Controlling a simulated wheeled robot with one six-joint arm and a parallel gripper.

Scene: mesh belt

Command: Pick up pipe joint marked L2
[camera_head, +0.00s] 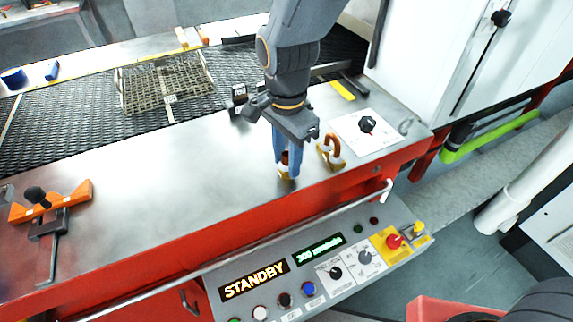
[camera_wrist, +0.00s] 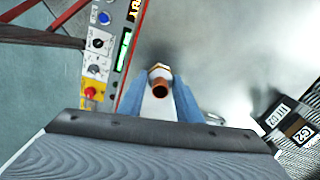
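My gripper (camera_head: 287,172) points down at the steel ledge, its two blue fingers on either side of a copper pipe joint (camera_head: 285,158). In the wrist view this joint (camera_wrist: 160,82) sits between the fingertips, with a brassy nut at its far end. Whether the fingers press on it cannot be told. A white patch shows beside it, with no readable mark. A second copper pipe joint (camera_head: 330,146), bent like a hook, stands on the ledge just right of my gripper. No L2 mark is readable on either joint.
A control panel (camera_head: 300,275) reading STANDBY runs along the front below a rail. Dark blocks with white labels (camera_wrist: 298,130) lie by the mesh belt. A wire basket (camera_head: 165,85) sits on the belt. The ledge left of my gripper is clear up to an orange clamp (camera_head: 50,205).

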